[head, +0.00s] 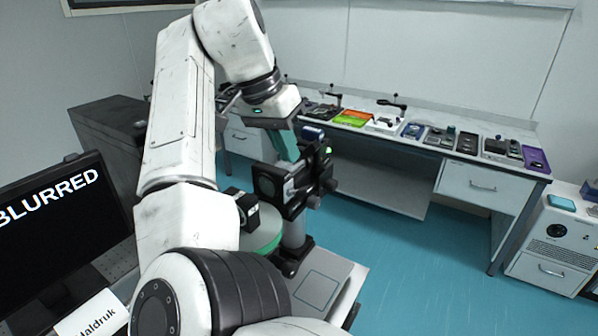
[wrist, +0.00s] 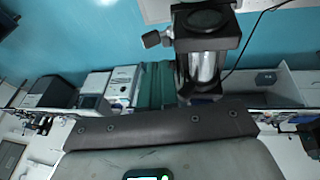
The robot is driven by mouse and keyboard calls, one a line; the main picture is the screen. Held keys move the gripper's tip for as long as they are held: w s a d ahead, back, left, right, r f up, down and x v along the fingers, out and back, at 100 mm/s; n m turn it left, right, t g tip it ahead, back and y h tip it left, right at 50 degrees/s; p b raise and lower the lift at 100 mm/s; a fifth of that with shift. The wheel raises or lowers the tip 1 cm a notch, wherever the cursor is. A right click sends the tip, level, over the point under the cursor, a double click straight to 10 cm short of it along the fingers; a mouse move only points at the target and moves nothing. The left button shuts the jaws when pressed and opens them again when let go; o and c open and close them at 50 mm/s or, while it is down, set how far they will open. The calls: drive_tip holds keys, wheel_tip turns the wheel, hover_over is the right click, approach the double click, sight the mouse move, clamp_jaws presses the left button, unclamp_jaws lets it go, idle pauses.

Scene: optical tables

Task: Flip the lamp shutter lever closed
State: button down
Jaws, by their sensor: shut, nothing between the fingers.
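A black optical unit (head: 272,183) stands on a post in the middle of the head view, with a small green light at its upper right. I cannot tell whether it is the lamp, and I cannot make out a shutter lever. My gripper (head: 289,158) points down at the top of this unit, its teal fingers shut and empty. Whether they touch it is unclear. In the wrist view the teal fingers (wrist: 156,82) are together, left of a black mount (wrist: 207,38) on a silver post with a knob at its left.
A monitor (head: 55,235) reading "BLURRED" stands at the left. A label card (head: 95,318) is in front of it. A long bench (head: 470,165) with trays and small parts runs along the back. The blue floor (head: 420,260) at the right is clear.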

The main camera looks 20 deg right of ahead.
sight(305, 187)
drive_tip(key=shift+s+d+f+p, duration=0.1)
drive_tip(key=shift+s+d+f, duration=0.2)
drive_tip(key=shift+f, duration=0.5)
drive_tip(key=shift+s+d+f+p, duration=0.1)
drive_tip(key=shift+s+d+f, duration=0.15)
drive_tip(key=shift+f, duration=0.5)
drive_tip(key=shift+s+d+f+p, duration=0.1)
drive_tip(key=shift+s+d+f, duration=0.2)
drive_tip(key=shift+f, duration=0.5)
drive_tip(key=shift+w, duration=0.1)
